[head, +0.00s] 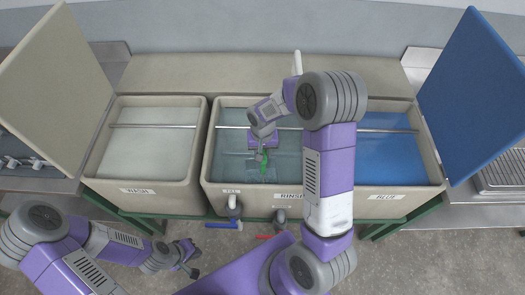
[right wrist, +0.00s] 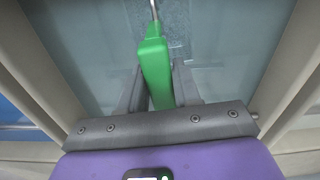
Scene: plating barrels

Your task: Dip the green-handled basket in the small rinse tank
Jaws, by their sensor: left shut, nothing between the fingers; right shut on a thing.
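The green handle (head: 264,162) of the basket is over the rinse tank (head: 285,196), the middle one, labelled RINSE. My right gripper (head: 262,152) is shut on this handle, which also shows between the fingers in the right wrist view (right wrist: 156,68). A thin metal rod runs on from the handle. A faint mesh patch (right wrist: 178,22) beyond it looks like the basket, low in the tank at the water; I cannot tell how deep it sits. My left gripper (head: 188,266) is shut and empty, low in front of the wash tank.
The wash tank (head: 140,191) stands left and the blue tank (head: 398,195) right. A beige lid (head: 55,85) and a blue lid (head: 470,95) stand raised at the sides. Blue (head: 224,225) and red (head: 268,237) valve handles stick out in front. Metal bars cross the tanks.

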